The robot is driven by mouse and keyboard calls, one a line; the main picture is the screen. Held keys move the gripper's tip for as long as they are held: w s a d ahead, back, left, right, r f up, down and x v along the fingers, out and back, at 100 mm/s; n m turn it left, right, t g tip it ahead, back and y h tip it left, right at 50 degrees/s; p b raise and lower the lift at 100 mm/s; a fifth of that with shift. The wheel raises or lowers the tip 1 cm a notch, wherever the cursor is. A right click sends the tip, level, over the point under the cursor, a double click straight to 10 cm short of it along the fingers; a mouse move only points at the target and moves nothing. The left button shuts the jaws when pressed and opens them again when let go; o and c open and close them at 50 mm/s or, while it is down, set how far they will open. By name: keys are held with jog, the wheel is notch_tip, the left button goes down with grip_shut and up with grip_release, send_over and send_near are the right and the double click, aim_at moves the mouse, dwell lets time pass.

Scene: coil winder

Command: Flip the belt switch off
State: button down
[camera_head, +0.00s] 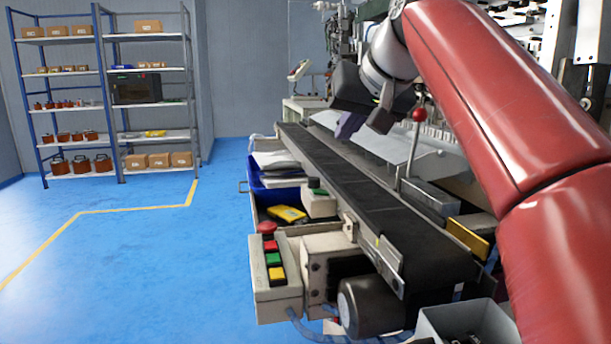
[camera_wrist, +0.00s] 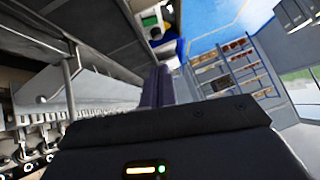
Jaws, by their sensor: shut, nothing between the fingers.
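A small beige box with a green switch (camera_head: 317,191) is fixed at the left side of the dark conveyor belt (camera_head: 375,190). In the wrist view a pale box with a green top (camera_wrist: 151,21) shows beyond my fingertips; it looks like the same box. I cannot tell which way the switch is set. My gripper (camera_head: 346,128) is above the far half of the belt, beyond and above the box, apart from it. Its purple fingers are together and empty, and they also show in the wrist view (camera_wrist: 158,84).
A control box (camera_head: 275,278) with a red mushroom button and coloured buttons stands at the belt's near end, beside a motor (camera_head: 371,307). A blue bin (camera_head: 262,190) is left of the belt. A red-knobbed lever (camera_head: 418,116) rises right of it. The left floor is clear.

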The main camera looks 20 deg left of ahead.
jog(key=shift+f, duration=0.1)
send_over(322, 197)
jog(key=f, duration=0.7)
jog(key=shift+w+d+f, duration=0.15)
jog(key=shift+w+d, duration=0.05)
jog(key=shift+d, duration=0.05)
jog(key=shift+s+a+f, duration=0.1)
jog(key=shift+s+f, duration=0.15)
jog(key=shift+f, duration=0.65)
jog(key=shift+a+f, duration=0.15)
jog(key=shift+f, duration=0.65)
